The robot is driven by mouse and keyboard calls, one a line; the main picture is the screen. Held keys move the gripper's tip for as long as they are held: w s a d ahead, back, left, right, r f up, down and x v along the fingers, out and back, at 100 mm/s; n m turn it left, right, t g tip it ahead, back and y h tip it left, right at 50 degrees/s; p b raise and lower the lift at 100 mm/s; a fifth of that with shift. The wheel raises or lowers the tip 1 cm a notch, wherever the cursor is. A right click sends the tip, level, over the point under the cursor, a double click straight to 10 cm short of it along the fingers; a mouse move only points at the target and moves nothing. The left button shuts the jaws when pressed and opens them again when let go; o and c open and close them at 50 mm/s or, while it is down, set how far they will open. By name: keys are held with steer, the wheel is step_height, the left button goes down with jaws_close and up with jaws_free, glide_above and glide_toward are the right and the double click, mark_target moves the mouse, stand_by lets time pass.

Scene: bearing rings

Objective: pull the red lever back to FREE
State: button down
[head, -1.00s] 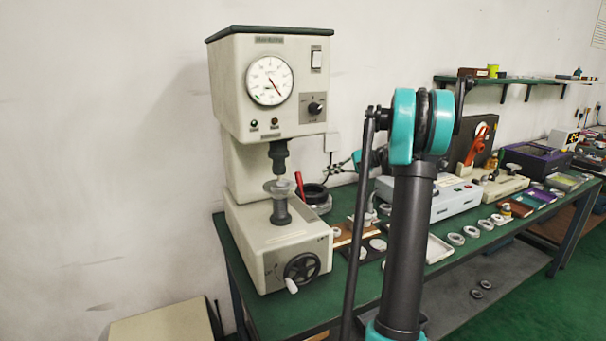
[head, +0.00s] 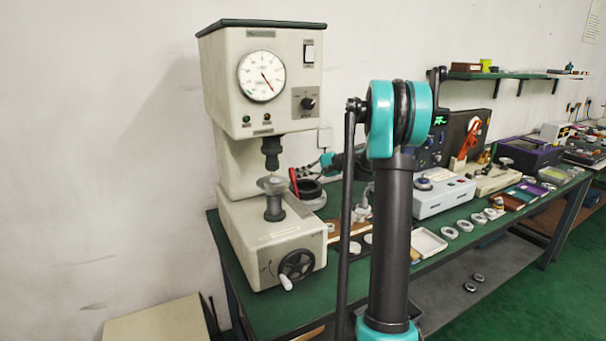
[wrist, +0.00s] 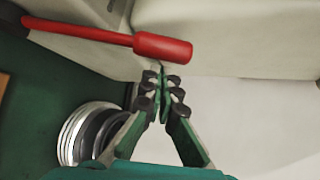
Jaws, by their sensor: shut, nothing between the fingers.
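The red lever (head: 293,181) stands at the right side of the cream hardness tester (head: 262,100), just behind its round anvil. In the wrist view the red lever (wrist: 110,38) crosses the upper left, its thick grip end pointing right. My gripper (wrist: 162,76) is shut and empty, its fingertips together just below the grip end in the picture. A small gap shows between fingertips and grip; whether they touch in depth I cannot tell. In the head view the fingers are not clear; my wrist is partly hidden behind my arm. No FREE marking is readable.
The tester's pale body (wrist: 235,35) lies close behind the fingertips. A round metal-rimmed part (wrist: 90,132) sits on the green bench beside the lever. In the head view, a grey box (head: 440,197), a white tray (head: 428,244) and several rings occupy the bench to the right.

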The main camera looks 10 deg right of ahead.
steer(key=shift+s+a+r, duration=0.1)
steer(key=shift+s+r, duration=0.15)
steer(key=shift+s, duration=0.2)
steer(key=s+d+n+t+y, duration=0.1)
steer(key=s+d+n+y, duration=0.1)
steer(key=s, duration=0.5)
steer(key=s+d+n+t+y, duration=0.2)
steer(key=s+d+n+y, duration=0.1)
steer(key=s, duration=0.5)
steer(key=shift+s+r+n+t+y, duration=0.15)
steer(key=shift+n+t+y, duration=0.15)
steer(key=shift+n, duration=0.3)
steer(key=shift+s, duration=0.1)
